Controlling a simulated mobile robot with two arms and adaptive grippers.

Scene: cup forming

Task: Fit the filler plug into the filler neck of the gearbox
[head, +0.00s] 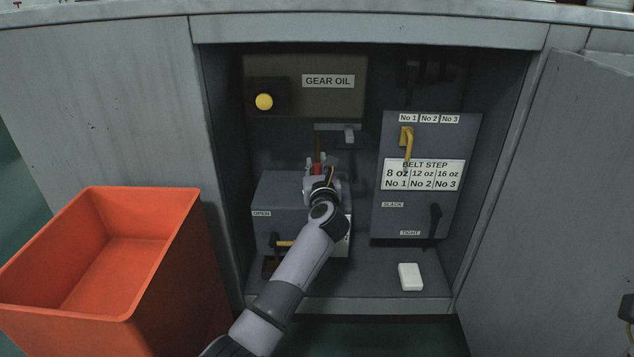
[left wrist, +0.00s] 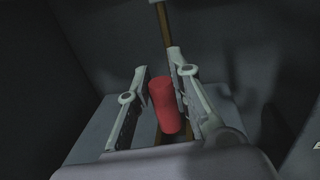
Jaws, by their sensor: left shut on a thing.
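The gearbox (head: 283,190) is a grey box with an "OPEN" label, low in the left part of the cabinet. My left gripper (head: 320,172) is over its top, shut on the red filler plug (head: 317,169). In the left wrist view the plug (left wrist: 164,106) is a red cylinder, slightly tilted, between the two fingers of the left gripper (left wrist: 155,108). The filler neck is hidden behind the gripper and plug, so I cannot tell whether the plug touches it. My right gripper is not in view.
A thin brown upright line (head: 317,145) runs down behind the plug from a grey spout (head: 349,134) area under the gear oil tank (head: 300,97). The belt-step panel (head: 384,222) stands right. A white block (head: 410,277) lies on the cabinet floor. An orange bin (head: 165,265) stands front left.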

